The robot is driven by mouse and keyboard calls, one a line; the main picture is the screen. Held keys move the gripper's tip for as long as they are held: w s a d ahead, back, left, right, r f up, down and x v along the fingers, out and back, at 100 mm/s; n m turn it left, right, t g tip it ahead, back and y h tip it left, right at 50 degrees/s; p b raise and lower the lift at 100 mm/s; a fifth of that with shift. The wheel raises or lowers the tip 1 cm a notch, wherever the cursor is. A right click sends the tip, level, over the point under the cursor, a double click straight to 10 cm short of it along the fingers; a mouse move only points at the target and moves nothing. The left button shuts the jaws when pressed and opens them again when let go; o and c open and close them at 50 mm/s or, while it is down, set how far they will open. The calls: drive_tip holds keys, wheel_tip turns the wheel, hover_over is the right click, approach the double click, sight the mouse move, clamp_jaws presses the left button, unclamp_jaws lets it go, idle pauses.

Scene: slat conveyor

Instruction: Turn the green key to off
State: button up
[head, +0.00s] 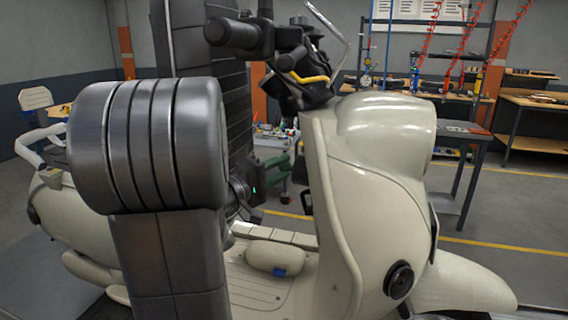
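A cream scooter (345,190) stands across the middle of the view, its front to the right. I cannot make out a green key apart from these green parts.
The handlebar (235,33) with black grips and a yellow cable (310,79) is above my gripper. A black hook (306,201) sits on the inner shield. A pale rounded object (278,257) with a blue patch lies on the footboard. Workbenches (540,103) stand behind.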

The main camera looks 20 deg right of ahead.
drive_tip(key=shift+w+d+r, duration=0.1)
drive_tip(key=shift+w+d, duration=0.15)
drive_tip(key=shift+d, duration=0.45)
clamp_jaws()
drive_tip(key=shift+r+p, duration=0.15)
drive_tip(key=shift+p, duration=0.2)
drive_tip(key=shift+y+p, duration=0.3)
drive_tip(key=shift+p, duration=0.05)
drive_tip(key=shift+n+y+p, duration=0.4)
drive_tip(key=shift+n+p, duration=0.2)
drive_tip(key=shift+p, duration=0.3)
drive_tip(key=shift+n+y+p, duration=0.3)
drive_tip(key=shift+y+p, duration=0.1)
drive_tip(key=shift+p, duration=0.25)
unclamp_jaws()
drive_tip(key=shift+a, duration=0.15)
